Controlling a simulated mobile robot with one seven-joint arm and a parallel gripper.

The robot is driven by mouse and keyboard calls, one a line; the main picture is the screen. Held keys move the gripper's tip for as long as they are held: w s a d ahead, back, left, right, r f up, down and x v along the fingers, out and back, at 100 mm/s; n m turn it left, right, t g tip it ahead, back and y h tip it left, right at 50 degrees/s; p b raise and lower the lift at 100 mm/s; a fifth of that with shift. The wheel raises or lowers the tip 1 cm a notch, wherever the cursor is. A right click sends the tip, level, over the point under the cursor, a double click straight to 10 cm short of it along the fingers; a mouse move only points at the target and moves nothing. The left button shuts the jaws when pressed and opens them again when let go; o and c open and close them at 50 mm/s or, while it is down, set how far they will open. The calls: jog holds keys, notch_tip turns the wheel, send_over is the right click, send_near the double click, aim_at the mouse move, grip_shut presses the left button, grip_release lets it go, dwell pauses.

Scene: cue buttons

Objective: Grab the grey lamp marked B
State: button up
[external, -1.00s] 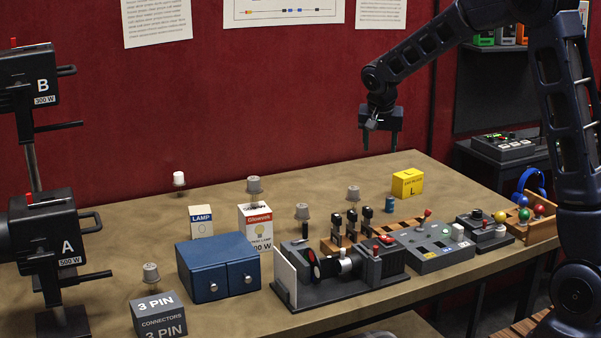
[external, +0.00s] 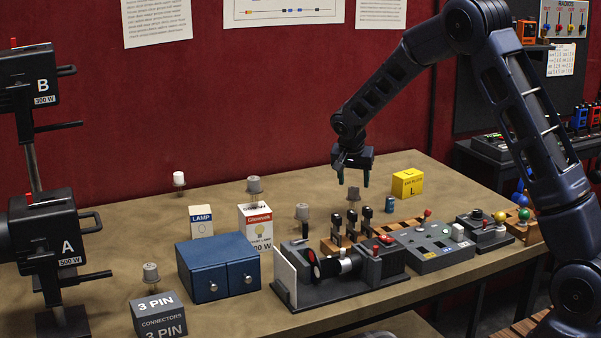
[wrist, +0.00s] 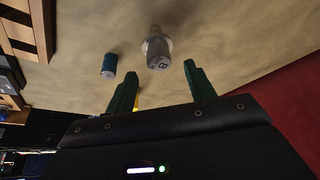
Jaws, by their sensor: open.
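The grey lamp marked B (wrist: 158,50) shows in the wrist view with its letter facing the camera, just beyond the fingertips and between their lines. In the external view a grey lamp (external: 353,193) stands on the table right under my gripper (external: 353,183). My gripper is open and empty, pointing down, with its two green fingers spread; it also shows in the wrist view (wrist: 160,68). The fingers look a little above the lamp. Letters on the other grey lamps (external: 254,185), (external: 302,211) and (external: 151,272) cannot be read.
A small blue cylinder (external: 390,204) and a yellow box (external: 408,183) stand right of the lamp. A wooden rack with black-topped pieces (external: 352,226) is in front of it. A white-topped lamp (external: 179,178) stands at the back left. The table behind the lamp is clear.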

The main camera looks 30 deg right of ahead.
aim_at(354, 188)
jog(key=shift+s+a+x, duration=0.1)
jog(key=shift+x, duration=1.3)
jog(key=shift+s+a+x, duration=0.1)
jog(key=shift+x, duration=1.35)
jog(key=c, duration=0.8)
